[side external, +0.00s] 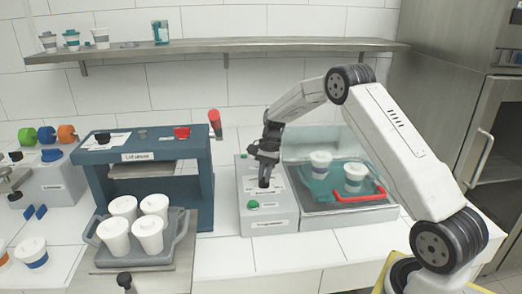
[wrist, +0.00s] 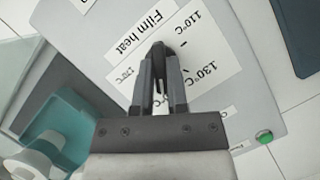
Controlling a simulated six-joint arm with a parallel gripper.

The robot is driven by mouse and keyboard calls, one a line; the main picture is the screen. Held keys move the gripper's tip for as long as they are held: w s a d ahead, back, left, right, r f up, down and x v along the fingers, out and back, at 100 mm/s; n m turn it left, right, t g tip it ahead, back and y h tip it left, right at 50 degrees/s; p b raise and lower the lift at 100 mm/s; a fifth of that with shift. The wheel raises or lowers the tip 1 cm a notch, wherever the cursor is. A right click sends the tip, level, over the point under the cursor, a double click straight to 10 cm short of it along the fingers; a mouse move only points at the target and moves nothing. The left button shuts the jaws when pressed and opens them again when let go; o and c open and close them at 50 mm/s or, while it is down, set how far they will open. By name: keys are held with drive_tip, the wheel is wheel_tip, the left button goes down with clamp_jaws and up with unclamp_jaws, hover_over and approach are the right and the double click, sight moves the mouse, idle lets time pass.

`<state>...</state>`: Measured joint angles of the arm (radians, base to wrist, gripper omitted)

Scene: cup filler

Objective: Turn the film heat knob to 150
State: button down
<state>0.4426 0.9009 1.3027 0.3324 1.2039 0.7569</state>
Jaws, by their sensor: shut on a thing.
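The film heat knob (wrist: 158,54) is a small dark knob on a grey panel, mostly hidden between my fingers. My gripper (wrist: 160,72) is shut on it, and the gripper (side external: 264,176) points down at the panel in the side external view. A white dial label (wrist: 205,58) around the knob reads 110°C and 130°C, with another smaller mark at left that I cannot read surely. A "Film heat" label (wrist: 128,28) lies beside it. The knob's pointer is hidden, so I cannot tell its setting.
Right of the panel, a teal tray (side external: 318,190) holds two cups by a red handle (side external: 365,196). A blue lid press (side external: 100,160) stands left.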

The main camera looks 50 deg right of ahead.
drive_tip(key=shift+n, duration=0.3)
drive_tip(key=c, duration=0.6)
unclamp_jaws()
drive_tip(key=shift+c, duration=0.2)
drive_tip(key=v, duration=0.8)
drive_tip(key=shift+a+f, duration=0.1)
